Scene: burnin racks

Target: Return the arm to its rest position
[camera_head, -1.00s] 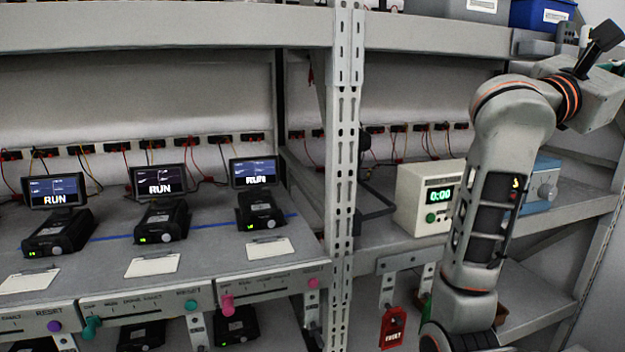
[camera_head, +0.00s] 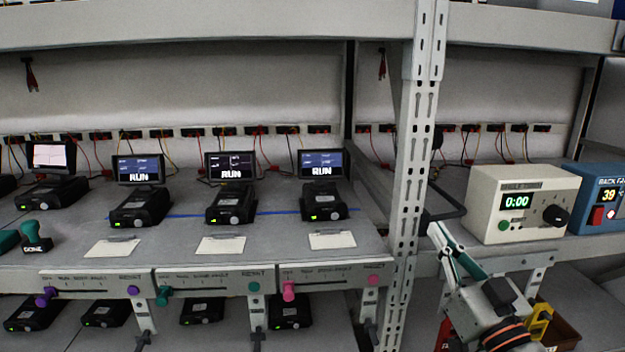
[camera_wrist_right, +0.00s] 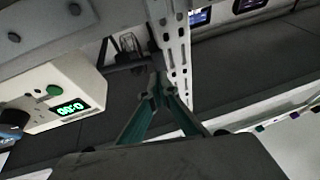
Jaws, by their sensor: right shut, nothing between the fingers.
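My right gripper (camera_head: 446,243) is at the lower right of the head view, in front of the rack's upright post and lower shelf edge. Its teal-lined fingers are shut with nothing between them. In the right wrist view the shut fingers (camera_wrist_right: 158,92) point toward the perforated post. My right arm comes in from the bottom right. My left gripper is not in view.
The perforated post (camera_head: 413,150) stands just left of my right gripper. A cream timer box (camera_head: 522,203) reading 0:00 and a blue box (camera_head: 600,200) sit on the shelf to the right. Several black units with screens showing RUN stand on the left shelf (camera_head: 270,245), above a panel with coloured knobs.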

